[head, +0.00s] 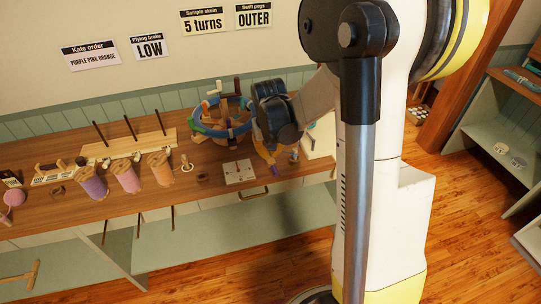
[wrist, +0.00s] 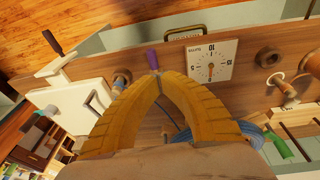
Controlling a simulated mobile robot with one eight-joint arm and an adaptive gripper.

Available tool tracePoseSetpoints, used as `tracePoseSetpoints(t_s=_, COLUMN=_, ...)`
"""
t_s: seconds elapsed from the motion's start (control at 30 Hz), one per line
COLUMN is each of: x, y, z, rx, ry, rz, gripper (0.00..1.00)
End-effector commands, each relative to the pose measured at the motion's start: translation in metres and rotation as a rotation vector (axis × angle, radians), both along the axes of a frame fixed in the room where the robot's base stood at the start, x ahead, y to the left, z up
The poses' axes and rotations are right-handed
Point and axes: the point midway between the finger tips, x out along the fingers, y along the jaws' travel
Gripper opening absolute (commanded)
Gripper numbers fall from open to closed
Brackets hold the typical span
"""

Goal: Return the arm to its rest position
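My gripper (head: 271,159) hangs over the right part of the workbench, below my bent arm. In the wrist view its two yellow-orange fingers (wrist: 154,76) come together at the tips, so it looks shut. A small purple piece (wrist: 152,58) shows just past the fingertips, and it also shows in the head view (head: 275,171). I cannot tell whether the fingers touch it or whether it lies on the bench.
The wooden workbench (head: 215,182) holds a square dial plate (head: 239,172), several spools including a pink one (head: 125,177), and a blue ring-shaped wheel (head: 207,128). A white box with a crank (wrist: 82,98) stands near my gripper. Open shelves (head: 500,150) stand at the right.

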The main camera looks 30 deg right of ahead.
Motion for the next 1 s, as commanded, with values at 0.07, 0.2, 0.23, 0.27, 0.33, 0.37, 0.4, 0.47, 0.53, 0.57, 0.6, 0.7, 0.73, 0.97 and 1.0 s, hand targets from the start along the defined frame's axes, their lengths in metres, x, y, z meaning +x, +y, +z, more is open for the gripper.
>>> tracePoseSetpoints(t_s=0.07, x=-0.007, y=0.003, z=0.022, rx=0.000, ry=0.000, rz=0.000, gripper=0.00)
tracePoseSetpoints(t_s=0.2, x=-0.016, y=0.008, z=0.045, rx=0.000, ry=0.000, rz=0.000, gripper=0.00)
tracePoseSetpoints(t_s=0.23, x=-0.017, y=0.009, z=0.048, rx=0.000, ry=0.000, rz=0.000, gripper=0.00)
tracePoseSetpoints(t_s=0.27, x=-0.019, y=0.009, z=0.051, rx=0.000, ry=0.000, rz=0.000, gripper=0.00)
tracePoseSetpoints(t_s=0.33, x=-0.021, y=0.010, z=0.056, rx=0.000, ry=0.000, rz=0.001, gripper=0.00)
tracePoseSetpoints(t_s=0.37, x=-0.022, y=0.011, z=0.058, rx=0.000, ry=0.000, rz=0.001, gripper=0.00)
tracePoseSetpoints(t_s=0.4, x=-0.022, y=0.011, z=0.059, rx=0.000, ry=0.000, rz=0.001, gripper=0.00)
tracePoseSetpoints(t_s=0.47, x=-0.023, y=0.011, z=0.060, rx=0.000, ry=0.000, rz=0.001, gripper=0.00)
tracePoseSetpoints(t_s=0.53, x=-0.023, y=0.011, z=0.060, rx=0.000, ry=0.000, rz=0.001, gripper=0.00)
tracePoseSetpoints(t_s=0.57, x=-0.023, y=0.011, z=0.060, rx=0.000, ry=0.000, rz=0.001, gripper=0.00)
tracePoseSetpoints(t_s=0.6, x=-0.024, y=0.012, z=0.061, rx=0.000, ry=-0.002, rz=0.002, gripper=0.00)
tracePoseSetpoints(t_s=0.7, x=-0.028, y=0.020, z=0.072, rx=-0.002, ry=-0.019, rz=0.017, gripper=0.00)
tracePoseSetpoints(t_s=0.73, x=-0.031, y=0.024, z=0.077, rx=-0.003, ry=-0.028, rz=0.025, gripper=0.00)
tracePoseSetpoints(t_s=0.97, x=-0.075, y=0.077, z=0.136, rx=-0.008, ry=-0.156, rz=0.126, gripper=0.00)
tracePoseSetpoints(t_s=1.0, x=-0.084, y=0.087, z=0.144, rx=-0.007, ry=-0.183, rz=0.147, gripper=0.00)
